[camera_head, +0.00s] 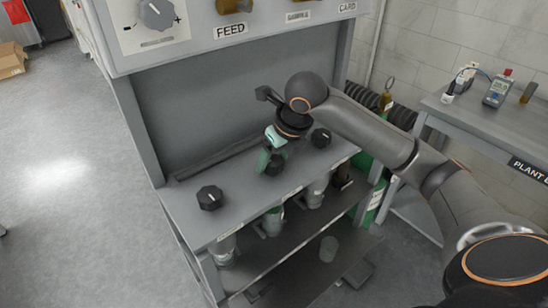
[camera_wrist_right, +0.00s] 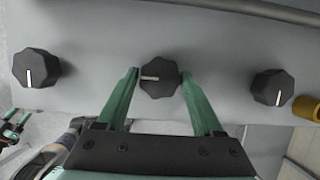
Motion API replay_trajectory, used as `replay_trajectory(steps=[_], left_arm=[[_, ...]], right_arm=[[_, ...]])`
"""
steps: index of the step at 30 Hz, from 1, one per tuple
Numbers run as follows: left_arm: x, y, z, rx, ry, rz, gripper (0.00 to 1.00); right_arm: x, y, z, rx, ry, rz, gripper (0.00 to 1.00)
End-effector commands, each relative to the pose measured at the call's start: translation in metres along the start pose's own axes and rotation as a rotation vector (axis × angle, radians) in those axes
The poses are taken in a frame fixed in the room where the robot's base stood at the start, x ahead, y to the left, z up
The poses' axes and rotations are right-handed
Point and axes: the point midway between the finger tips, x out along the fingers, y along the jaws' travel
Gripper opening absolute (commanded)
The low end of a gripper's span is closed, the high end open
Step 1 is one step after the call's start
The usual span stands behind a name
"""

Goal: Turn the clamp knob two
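Three black faceted knobs with white pointer marks stand in a row on the grey bench panel. The middle knob (camera_wrist_right: 160,76) has its pointer lying sideways, toward the left in the right wrist view. My right gripper (camera_wrist_right: 160,82) has its green fingers on either side of this knob, apparently touching it. In the head view, the right gripper (camera_head: 272,156) comes down over the middle knob (camera_head: 275,167) and partly hides it. Green fingers of my left gripper (camera_wrist_right: 14,122) show small and spread at the lower left of the wrist view.
The left knob (camera_head: 210,197) and right knob (camera_head: 320,138) stand free on the panel (camera_head: 240,212). A lower shelf (camera_head: 282,245) holds jars. The upper cabinet (camera_head: 232,45) overhangs behind. A side table (camera_head: 480,115) with instruments stands at right. Open floor is at left.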

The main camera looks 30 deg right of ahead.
Motion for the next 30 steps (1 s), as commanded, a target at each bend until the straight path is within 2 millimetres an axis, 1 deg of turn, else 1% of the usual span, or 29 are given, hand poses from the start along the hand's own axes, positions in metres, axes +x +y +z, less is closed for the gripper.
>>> replay_trajectory(steps=[1,2,16,23,30], left_arm=[[0.0,0.0,-0.0002,0.0,0.0,0.0,0.5],[0.0,-0.0001,-0.0003,0.0,0.001,0.0,0.5],[0.0,-0.0002,-0.0005,0.0,0.001,0.0,0.5],[-0.0001,-0.0002,-0.0005,0.0,0.001,0.0,0.5],[-0.0001,-0.0002,-0.0005,0.0,0.001,0.0,0.5]], right_arm=[[-0.0002,0.0001,0.0001,0.0,0.0,0.0,0.62],[-0.0002,0.0,0.0001,0.0,0.0,0.0,0.58],[-0.0005,0.0001,0.0002,0.0,0.0,0.0,0.06],[-0.0007,0.0003,0.0003,0.015,-0.001,-0.006,0.05],[-0.001,0.001,0.0007,0.11,-0.002,-0.045,0.05]])
